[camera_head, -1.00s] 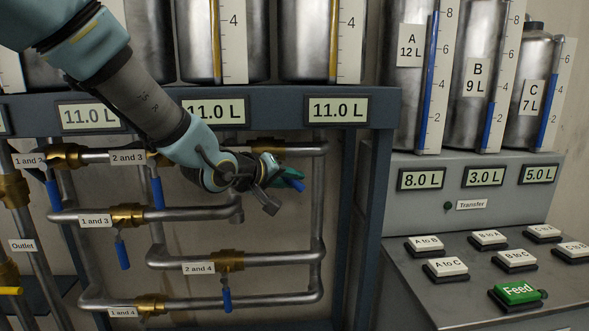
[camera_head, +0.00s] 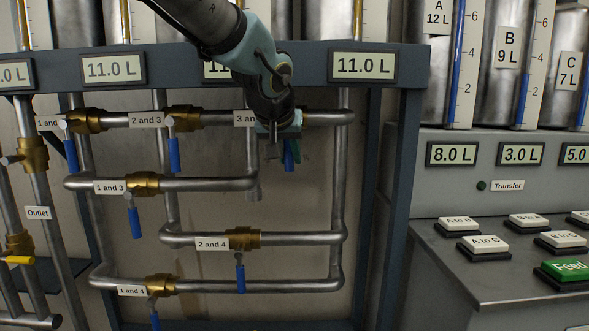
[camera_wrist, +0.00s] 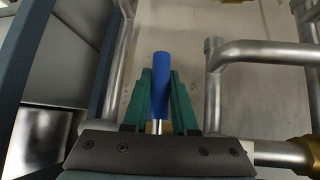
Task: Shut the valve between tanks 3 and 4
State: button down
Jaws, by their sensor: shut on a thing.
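The valve between tanks 3 and 4 sits on the top pipe; its label (camera_head: 245,118) is partly covered, and its body is mostly hidden behind my gripper (camera_head: 287,158). Its blue lever handle (camera_head: 289,153) hangs down, across the level pipe. In the wrist view, the handle (camera_wrist: 161,88) lies between the two green fingers of my gripper (camera_wrist: 161,100), which are shut on it.
Blue-handled valves 2 and 3 (camera_head: 174,153), 1 and 3 (camera_head: 136,222), 2 and 4 (camera_head: 240,277) also have hanging handles. A blue frame post (camera_head: 402,190) stands at right, beside a button panel (camera_head: 480,285). Two pipes run below my gripper.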

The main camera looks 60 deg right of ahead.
jog(key=shift+w+a+f, duration=0.1)
jog(key=shift+w+a, duration=0.05)
jog(key=shift+w, duration=0.05)
dwell(0.5)
jog(key=c, duration=0.7)
grip_release()
jog(key=b+v, duration=0.2)
jog(key=v, duration=0.9)
jog(key=shift+d, duration=0.2)
jog(key=shift+s, duration=0.1)
